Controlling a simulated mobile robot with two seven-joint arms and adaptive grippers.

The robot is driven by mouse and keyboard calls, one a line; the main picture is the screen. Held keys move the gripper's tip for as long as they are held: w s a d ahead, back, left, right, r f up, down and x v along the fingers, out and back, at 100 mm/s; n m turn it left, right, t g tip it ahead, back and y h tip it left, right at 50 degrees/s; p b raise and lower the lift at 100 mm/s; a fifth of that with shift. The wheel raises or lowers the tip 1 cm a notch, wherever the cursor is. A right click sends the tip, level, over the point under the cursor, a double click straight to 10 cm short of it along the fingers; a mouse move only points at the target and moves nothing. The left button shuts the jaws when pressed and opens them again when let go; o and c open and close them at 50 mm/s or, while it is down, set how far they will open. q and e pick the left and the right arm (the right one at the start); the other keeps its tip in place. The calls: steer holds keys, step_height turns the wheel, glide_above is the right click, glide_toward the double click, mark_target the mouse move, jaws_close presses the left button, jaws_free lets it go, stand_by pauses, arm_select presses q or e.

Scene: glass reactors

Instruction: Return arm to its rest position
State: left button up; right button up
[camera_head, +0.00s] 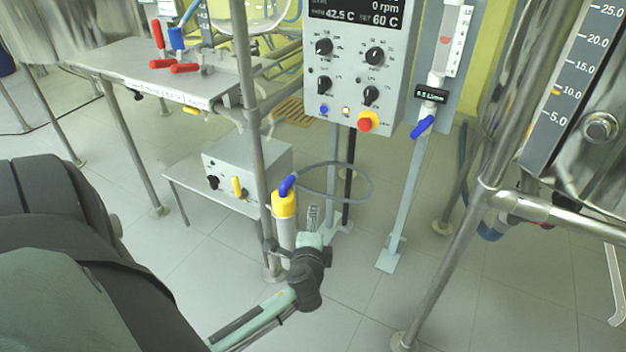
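One arm of mine comes in from the bottom left, and I take it as my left arm. Its dark wrist and pale green links are in the lower middle of the head view. The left gripper (313,216) is small at the arm's end and points away from me. It appears beside a white cylinder with a yellow cap (284,205). I cannot tell whether they touch, or whether its fingers are open or shut. My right gripper is not in view.
A control panel (348,62) with knobs and a red button stands behind. A metal post (253,120) and a grey box with a yellow handle (247,165) are left of the gripper. A steel frame (450,270) stands at right. Tiled floor (365,290) between is open.

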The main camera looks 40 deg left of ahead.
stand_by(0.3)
arm_select(q)
steer(key=s+d+f+n+g+h+p, duration=0.1)
steer(key=s+d+f+n+g+h, duration=0.2)
steer(key=s, duration=0.4)
steer(key=s+d+f+n+g+h, duration=0.4)
steer(key=s+d+f+n, duration=0.2)
steer(key=s+d+f, duration=0.1)
steer(key=shift+s+d+p, duration=0.4)
steer(key=shift+s+d, duration=0.3)
steer(key=shift+s, duration=0.1)
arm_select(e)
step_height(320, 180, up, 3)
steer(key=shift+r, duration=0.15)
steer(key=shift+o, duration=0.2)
